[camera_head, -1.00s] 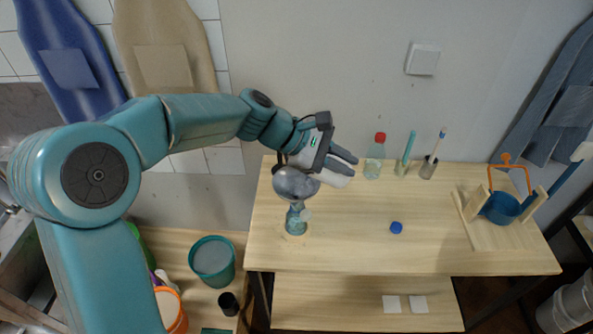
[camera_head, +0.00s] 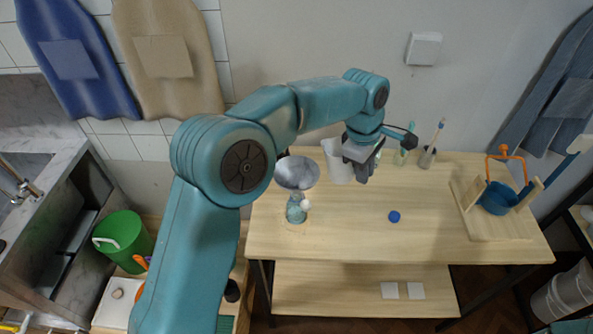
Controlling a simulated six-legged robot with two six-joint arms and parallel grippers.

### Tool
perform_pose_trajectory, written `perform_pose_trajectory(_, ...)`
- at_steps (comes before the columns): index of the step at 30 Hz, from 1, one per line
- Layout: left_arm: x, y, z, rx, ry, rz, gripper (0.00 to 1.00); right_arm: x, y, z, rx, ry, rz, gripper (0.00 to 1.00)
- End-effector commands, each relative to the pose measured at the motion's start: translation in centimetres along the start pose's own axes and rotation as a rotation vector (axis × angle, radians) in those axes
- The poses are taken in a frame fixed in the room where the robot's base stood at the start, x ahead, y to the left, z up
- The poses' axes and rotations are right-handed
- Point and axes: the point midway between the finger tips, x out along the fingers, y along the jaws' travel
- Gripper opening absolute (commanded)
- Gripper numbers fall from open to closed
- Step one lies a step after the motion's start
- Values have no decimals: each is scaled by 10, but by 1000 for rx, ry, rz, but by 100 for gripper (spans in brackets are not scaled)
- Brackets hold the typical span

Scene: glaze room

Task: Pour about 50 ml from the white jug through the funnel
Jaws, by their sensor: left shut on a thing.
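My left gripper (camera_head: 362,160) is shut on the white jug (camera_head: 337,163). It holds the jug nearly upright, to the right of the funnel and apart from it. I cannot see how much liquid is in the jug. The grey funnel (camera_head: 297,172) sits with its wide mouth up in the neck of a clear bluish bottle (camera_head: 296,212), which stands at the left of the wooden table (camera_head: 340,230). My right gripper is not in view.
A blue cap (camera_head: 394,217) lies mid-table. Brush holders (camera_head: 427,157) stand at the back. A wooden stand (camera_head: 480,225) with a blue pot (camera_head: 497,198) is at the right. A green bucket (camera_head: 122,238) stands lower left. The table's front middle is clear.

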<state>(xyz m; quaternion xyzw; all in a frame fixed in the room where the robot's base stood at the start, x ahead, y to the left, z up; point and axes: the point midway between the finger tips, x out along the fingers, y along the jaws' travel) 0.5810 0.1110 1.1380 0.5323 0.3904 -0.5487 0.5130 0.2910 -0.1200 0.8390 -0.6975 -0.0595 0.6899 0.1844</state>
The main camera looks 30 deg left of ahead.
Motion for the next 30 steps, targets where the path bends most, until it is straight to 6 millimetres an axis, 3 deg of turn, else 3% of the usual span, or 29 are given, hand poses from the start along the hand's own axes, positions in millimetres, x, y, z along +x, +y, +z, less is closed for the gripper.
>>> perform_pose_trajectory(6, 34, 0, -3, 3, 60, -50, 0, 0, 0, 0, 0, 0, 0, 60)
perform_pose_trajectory(15, 65, 0, -5, 5, 119, -94, 0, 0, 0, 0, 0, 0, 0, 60)
perform_pose_trajectory(30, 72, 0, -6, 4, 133, -104, 0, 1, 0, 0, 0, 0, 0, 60)
